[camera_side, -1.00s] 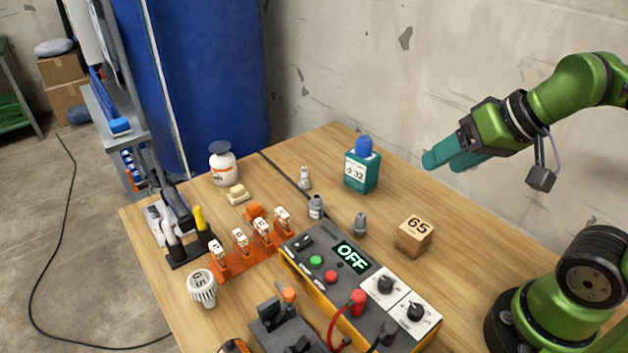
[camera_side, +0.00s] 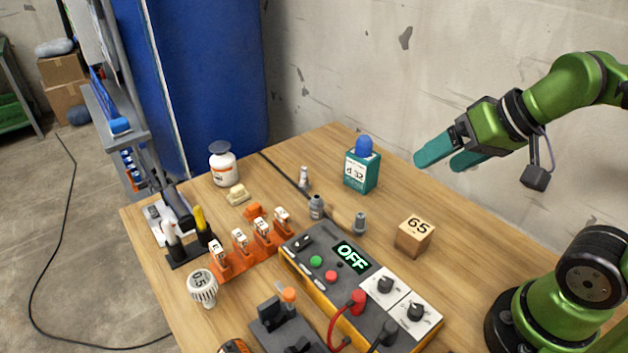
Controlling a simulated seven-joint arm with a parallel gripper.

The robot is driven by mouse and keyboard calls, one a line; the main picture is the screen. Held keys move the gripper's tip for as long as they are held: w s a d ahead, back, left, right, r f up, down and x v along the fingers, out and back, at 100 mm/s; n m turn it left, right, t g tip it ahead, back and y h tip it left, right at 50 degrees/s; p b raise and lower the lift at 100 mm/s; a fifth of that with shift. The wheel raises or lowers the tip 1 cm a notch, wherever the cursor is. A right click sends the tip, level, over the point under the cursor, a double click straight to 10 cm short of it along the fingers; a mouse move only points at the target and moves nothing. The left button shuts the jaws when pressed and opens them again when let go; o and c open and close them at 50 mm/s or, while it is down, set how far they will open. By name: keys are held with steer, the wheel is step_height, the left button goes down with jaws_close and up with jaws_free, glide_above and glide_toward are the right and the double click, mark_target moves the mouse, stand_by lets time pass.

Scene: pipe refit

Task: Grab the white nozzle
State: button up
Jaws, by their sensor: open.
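A small whitish nozzle (camera_side: 304,177) stands upright on the wooden table, left of the teal box with the blue cap. Two grey nozzles stand nearer the control box: one (camera_side: 316,207) just below the whitish one in the picture, the other (camera_side: 359,224) to the right. My gripper (camera_side: 438,164) has teal fingers, is open and empty, and hangs above the table at the right, well away from the nozzles.
The teal box (camera_side: 361,174) stands between the whitish nozzle and my gripper. A wooden block marked 65 (camera_side: 414,237), a control box reading OFF (camera_side: 352,257), an orange rack (camera_side: 252,256) and a white bottle (camera_side: 223,167) stand around. A cable crosses the table beside the whitish nozzle.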

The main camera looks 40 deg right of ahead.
steer(key=w+a+f+m, duration=0.2)
steer(key=w+a+f, duration=0.1)
steer(key=w+a, duration=0.35)
steer(key=m+t+y, duration=0.3)
steer(key=m+y, duration=0.4)
steer(key=m, duration=1.5)
glide_above(211, 283)
step_height(211, 283, down, 10)
steer(key=r, duration=0.1)
steer(key=f, duration=0.7)
steer(key=shift+s+d+f, duration=0.2)
steer(key=shift+s, duration=0.1)
steer(key=shift+x, duration=1.45)
steer(key=shift+w, duration=0.1)
steer(key=shift+r, duration=0.1)
